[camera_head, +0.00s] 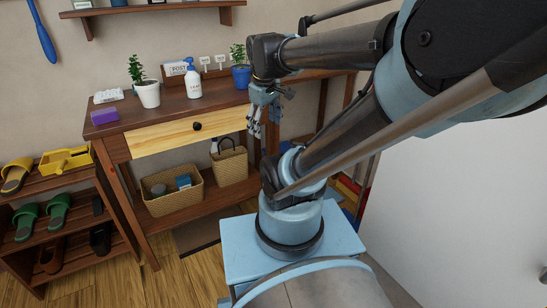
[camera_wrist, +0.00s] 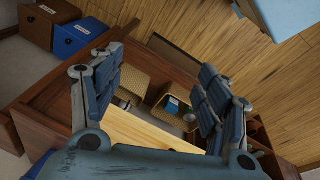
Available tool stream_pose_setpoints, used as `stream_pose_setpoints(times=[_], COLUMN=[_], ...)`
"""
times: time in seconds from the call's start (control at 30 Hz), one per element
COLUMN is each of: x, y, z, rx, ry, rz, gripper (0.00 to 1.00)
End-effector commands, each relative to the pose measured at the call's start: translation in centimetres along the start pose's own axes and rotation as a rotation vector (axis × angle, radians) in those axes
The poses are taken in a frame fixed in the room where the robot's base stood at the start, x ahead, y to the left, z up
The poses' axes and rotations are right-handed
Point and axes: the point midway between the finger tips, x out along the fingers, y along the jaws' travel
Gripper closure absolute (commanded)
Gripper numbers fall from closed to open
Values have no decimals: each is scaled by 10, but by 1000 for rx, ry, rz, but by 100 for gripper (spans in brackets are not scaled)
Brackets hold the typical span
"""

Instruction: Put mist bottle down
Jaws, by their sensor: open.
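A white bottle with a blue top (camera_head: 193,82) stands upright on the wooden table (camera_head: 110,130), near its back middle. A small whitish top (camera_head: 214,146) shows at the tall woven basket (camera_head: 231,168) on the lower shelf; I cannot tell which of these is the mist bottle. My gripper (camera_head: 262,118) is open and empty, pointing down near the table's right front, to the right of the standing bottle and apart from it. In the wrist view its fingers (camera_wrist: 162,70) are spread, with the pale drawer front (camera_wrist: 145,134) and baskets below them.
A white potted plant (camera_head: 149,94), a blue potted plant (camera_head: 241,77) and a purple block (camera_head: 104,116) stand on the table. A low basket (camera_head: 175,203) sits on the lower shelf. A shoe rack (camera_head: 75,235) is at left, a white panel (camera_head: 470,200) at right.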

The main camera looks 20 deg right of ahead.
Motion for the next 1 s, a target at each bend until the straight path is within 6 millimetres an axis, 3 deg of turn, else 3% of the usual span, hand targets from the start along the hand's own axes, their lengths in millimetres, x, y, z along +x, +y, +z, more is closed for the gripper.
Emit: stream_pose_setpoints(times=[0.1, 0.33, 0.5, 1.0], x=[27, 63, 70, 73], y=[-15, -36, -45, -43], z=[36, 74, 79, 76], rx=[217, 507, 571, 571], ry=[5, 10, 10, 4], rz=[-17, -42, -49, -50], gripper=[31, 31, 31, 31])
